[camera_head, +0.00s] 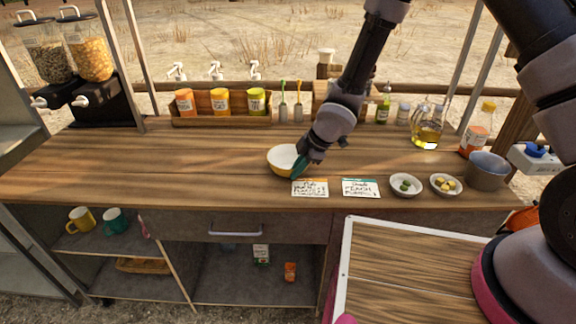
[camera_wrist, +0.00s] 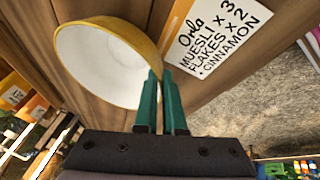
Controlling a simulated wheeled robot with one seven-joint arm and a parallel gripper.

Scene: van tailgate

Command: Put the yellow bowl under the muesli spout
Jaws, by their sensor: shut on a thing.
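The yellow bowl (camera_head: 283,160), white inside, is near the front middle of the counter, behind an order card. My gripper (camera_head: 299,168) is shut on its right rim. In the wrist view the teal fingers (camera_wrist: 160,105) pinch the rim of the bowl (camera_wrist: 95,62), which looks empty. I cannot tell whether the bowl rests on the counter or is just above it. Two dispensers stand at the back left. The left one (camera_head: 47,55) holds a darker mix that looks like muesli, with a white spout (camera_head: 40,102). The right one (camera_head: 88,50) holds golden flakes, with its own spout (camera_head: 82,101).
The wooden counter (camera_head: 130,165) is clear between bowl and dispensers. A rack of labelled tins (camera_head: 220,103) stands along the back. Order cards (camera_head: 310,187) lie in front. Small bowls (camera_head: 405,185), a grey pot (camera_head: 486,171) and an oil jug (camera_head: 427,130) are at right.

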